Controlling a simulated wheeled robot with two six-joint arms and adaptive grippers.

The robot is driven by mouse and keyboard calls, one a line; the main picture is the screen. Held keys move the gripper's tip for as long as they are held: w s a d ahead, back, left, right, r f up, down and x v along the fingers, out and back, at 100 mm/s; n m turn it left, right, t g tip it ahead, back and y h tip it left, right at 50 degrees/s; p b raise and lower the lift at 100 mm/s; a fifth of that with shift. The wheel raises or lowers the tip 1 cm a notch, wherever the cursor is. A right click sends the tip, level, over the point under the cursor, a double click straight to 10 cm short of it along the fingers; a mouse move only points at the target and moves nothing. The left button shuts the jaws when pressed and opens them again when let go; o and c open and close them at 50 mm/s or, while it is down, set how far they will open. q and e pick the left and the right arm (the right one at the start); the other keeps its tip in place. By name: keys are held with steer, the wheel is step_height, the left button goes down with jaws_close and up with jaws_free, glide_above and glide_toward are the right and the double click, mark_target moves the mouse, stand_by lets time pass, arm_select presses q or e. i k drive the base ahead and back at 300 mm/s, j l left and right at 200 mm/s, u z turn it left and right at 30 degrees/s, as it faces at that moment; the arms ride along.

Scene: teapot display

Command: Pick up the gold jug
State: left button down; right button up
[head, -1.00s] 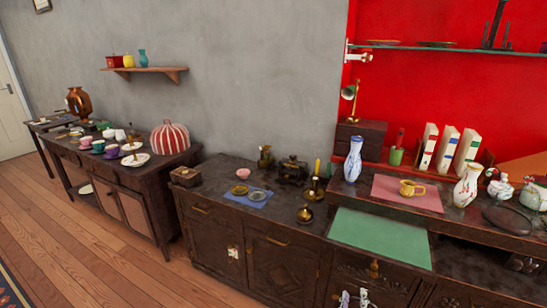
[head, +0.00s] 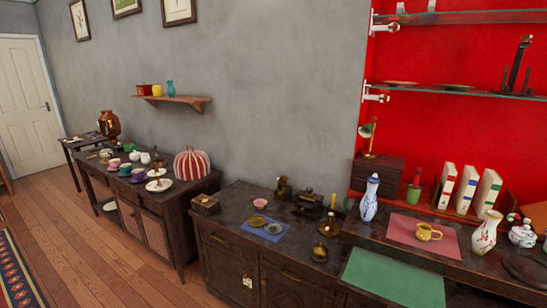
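Neither of my grippers is in view. A small gold vessel with a side handle (head: 427,232) stands upright on a pink mat (head: 399,230) on the raised right-hand cabinet top. I cannot tell whether it is a cup or a jug. A dark brass jug-like vessel (head: 283,187) stands at the back of the lower middle cabinet, near the wall. A large copper-coloured vessel (head: 109,124) stands on the small table at the far left. Nothing touches the gold vessel on the mat.
A blue-and-white vase (head: 370,200) stands left of the pink mat, and a flowered vase (head: 487,233) right of it. Upright books (head: 467,190) stand behind. A green panel (head: 392,279) lies lower in front. A striped dome (head: 191,164) stands on the left cabinet. Wooden floor (head: 130,262) is open at left.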

mark_target(423, 231)
steer(key=z, duration=1.2)
